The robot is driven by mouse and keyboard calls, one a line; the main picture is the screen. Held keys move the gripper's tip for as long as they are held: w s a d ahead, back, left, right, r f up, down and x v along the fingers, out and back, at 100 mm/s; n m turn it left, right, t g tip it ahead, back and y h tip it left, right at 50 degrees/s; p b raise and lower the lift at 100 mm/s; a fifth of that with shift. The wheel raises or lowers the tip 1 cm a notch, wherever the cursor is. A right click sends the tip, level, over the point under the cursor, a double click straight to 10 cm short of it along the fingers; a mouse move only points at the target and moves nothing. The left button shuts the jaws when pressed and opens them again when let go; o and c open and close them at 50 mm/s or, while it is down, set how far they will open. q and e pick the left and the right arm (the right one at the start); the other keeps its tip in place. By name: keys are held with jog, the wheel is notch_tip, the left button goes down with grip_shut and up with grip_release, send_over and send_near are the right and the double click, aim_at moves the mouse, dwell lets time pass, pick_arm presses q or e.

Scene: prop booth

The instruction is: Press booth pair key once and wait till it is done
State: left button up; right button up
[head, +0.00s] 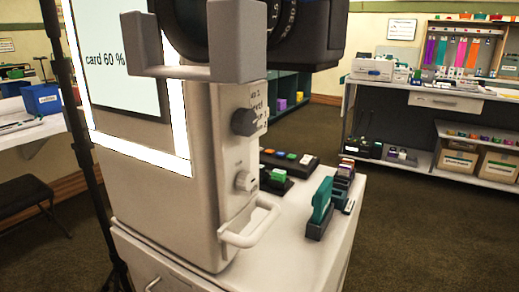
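The photo booth (185,215) is a tall beige cabinet filling the left middle of the head view. Its lit screen (122,62) reads "card 60 %", cut off at the top. The right side of the booth has a dark knob (244,122), a lighter knob (244,181) and a pale handle (249,229). A dark key strip (290,158) with several coloured keys lies on the white cabinet behind the booth. I cannot tell which control is the pair key. Neither of my grippers is in view.
A teal stapler-like tool (321,208) stands on the white cabinet (300,255). A black stand pole (82,150) rises at left. Open carpet lies right, before a shelf counter (380,105).

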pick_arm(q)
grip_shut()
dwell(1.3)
